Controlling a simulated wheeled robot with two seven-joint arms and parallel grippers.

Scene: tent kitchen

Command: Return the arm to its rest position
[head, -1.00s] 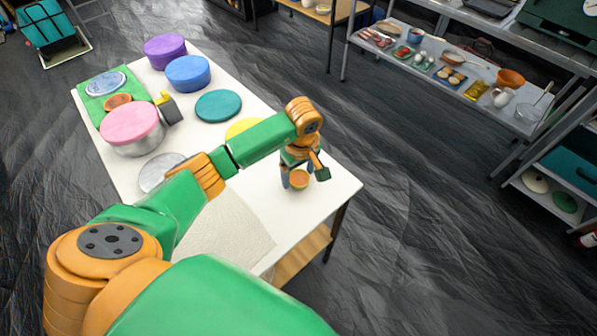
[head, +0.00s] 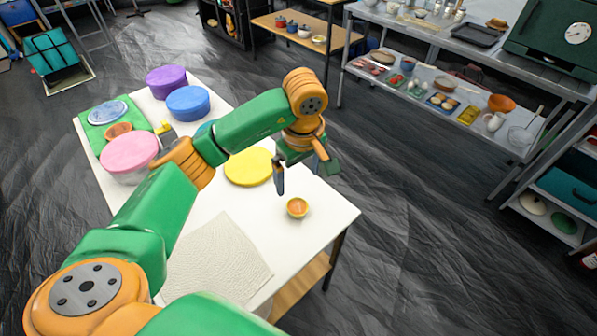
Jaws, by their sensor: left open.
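My left arm, green and orange, reaches in from the lower left over a white table (head: 262,222). My left gripper (head: 299,184) is open and empty above the table's right part, its fingers pointing down. A small orange bowl (head: 298,207) stands on the table just below the gripper, apart from it. My right gripper is not in view.
A yellow disc (head: 249,167), a white cloth (head: 218,258), a pink-lidded container (head: 129,152), blue (head: 187,102) and purple (head: 166,81) round containers and a green board (head: 98,140) are on the table. A metal shelf (head: 425,110) with food stands beyond dark floor at right.

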